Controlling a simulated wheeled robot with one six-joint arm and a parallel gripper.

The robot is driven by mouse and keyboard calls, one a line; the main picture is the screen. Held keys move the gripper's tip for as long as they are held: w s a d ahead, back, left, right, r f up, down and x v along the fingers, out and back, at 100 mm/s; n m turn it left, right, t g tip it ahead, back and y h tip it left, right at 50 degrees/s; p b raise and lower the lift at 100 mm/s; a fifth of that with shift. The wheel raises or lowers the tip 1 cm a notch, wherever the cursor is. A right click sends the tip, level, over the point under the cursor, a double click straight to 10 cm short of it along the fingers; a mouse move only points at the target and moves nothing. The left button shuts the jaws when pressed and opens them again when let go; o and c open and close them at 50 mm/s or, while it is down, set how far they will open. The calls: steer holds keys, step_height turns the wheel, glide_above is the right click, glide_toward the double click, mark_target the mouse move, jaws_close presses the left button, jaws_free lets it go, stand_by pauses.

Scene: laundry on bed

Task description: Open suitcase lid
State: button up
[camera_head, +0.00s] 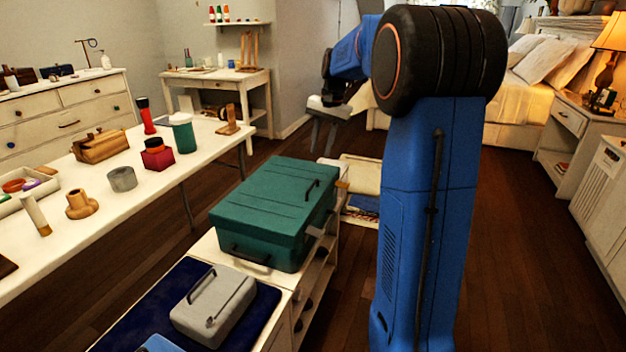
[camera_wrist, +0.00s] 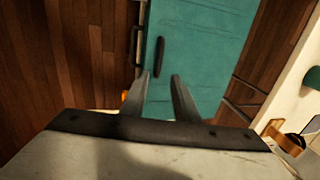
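The suitcase (camera_head: 275,205) is a teal case with its lid shut. It lies flat on a low white cabinet in the middle of the head view, with a dark handle (camera_head: 313,189) on its right part and another handle (camera_head: 250,257) on its near side. The teal case also shows in the wrist view (camera_wrist: 205,50), with a dark handle (camera_wrist: 159,57) ahead of my fingers. My gripper (camera_wrist: 160,76) is open, with nothing between its two fingers. In the head view my gripper (camera_head: 328,112) is beyond the case and above it, apart from it.
A grey case (camera_head: 212,305) lies on a dark blue mat in front of the suitcase. A long white table (camera_head: 150,190) with several small items stands at the left. Open shelves (camera_head: 315,285) are under the cabinet's right side. Bare wooden floor (camera_head: 530,230) lies at the right.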

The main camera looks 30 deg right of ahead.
mark_target(313, 184)
steer(key=f, duration=0.4)
steer(key=w+a+f, duration=0.1)
steer(key=f, duration=0.3)
steer(key=w+f, duration=0.1)
steer(key=f, duration=0.3)
steer(key=shift+a+f, duration=0.25)
steer(key=shift+f, duration=0.05)
jaws_close()
